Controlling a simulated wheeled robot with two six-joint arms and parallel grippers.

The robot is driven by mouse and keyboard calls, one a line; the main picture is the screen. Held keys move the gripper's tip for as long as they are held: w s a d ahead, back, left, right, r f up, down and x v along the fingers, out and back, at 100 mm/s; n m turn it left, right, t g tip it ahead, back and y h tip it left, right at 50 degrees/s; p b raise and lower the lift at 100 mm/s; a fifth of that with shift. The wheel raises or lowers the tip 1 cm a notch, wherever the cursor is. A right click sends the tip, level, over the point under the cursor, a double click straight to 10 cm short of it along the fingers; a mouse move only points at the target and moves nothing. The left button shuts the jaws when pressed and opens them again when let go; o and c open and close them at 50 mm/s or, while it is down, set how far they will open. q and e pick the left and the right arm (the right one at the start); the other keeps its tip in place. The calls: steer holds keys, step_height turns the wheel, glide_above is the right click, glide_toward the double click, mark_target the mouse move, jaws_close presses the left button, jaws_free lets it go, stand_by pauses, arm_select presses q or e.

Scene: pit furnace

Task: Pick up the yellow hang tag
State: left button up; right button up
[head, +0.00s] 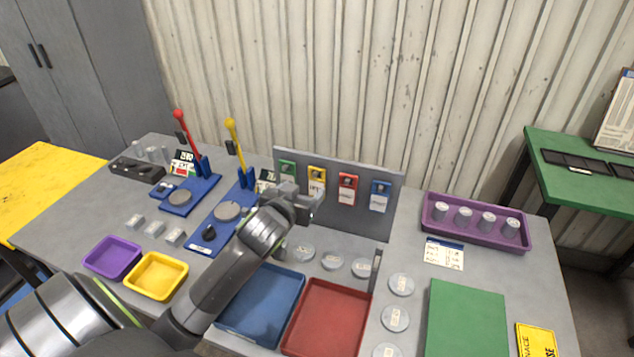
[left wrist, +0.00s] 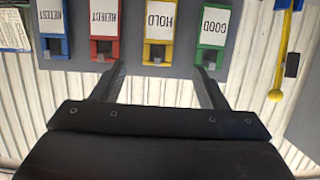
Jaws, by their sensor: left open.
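The yellow hang tag (head: 317,176) hangs on the upright grey board (head: 262,157), between the green tag (head: 287,170) and the red tag (head: 348,184). A blue tag (head: 380,190) hangs at the right. In the left wrist view the picture is upside down, and the yellow tag (left wrist: 157,50) reads HOLD. My left gripper (head: 308,203) is in front of the board, just below the yellow tag. Its open fingers (left wrist: 160,72) stand either side of the yellow tag in the wrist view, with nothing held. My right gripper is out of view.
Two blue lever stands with a red knob (head: 179,115) and a yellow knob (head: 231,123) are left of the board. A blue tray (head: 262,300) and a red tray (head: 326,318) lie in front. A purple rack (head: 475,235) holds several cylinders at right.

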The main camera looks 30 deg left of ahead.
mark_target(319, 173)
arm_select(q)
steer(key=shift+r+p+x, duration=0.15)
steer(key=shift+p+x, duration=0.4)
steer(key=shift+x, duration=1.15)
steer(key=shift+r+p+x, duration=0.1)
steer(key=shift+p+x, duration=0.4)
steer(key=shift+x, duration=1.25)
steer(key=shift+w+f, duration=0.2)
steer(key=shift+w, duration=0.3)
steer(key=c, duration=1)
steer(key=shift+r, duration=0.1)
steer(key=shift+c, duration=0.2)
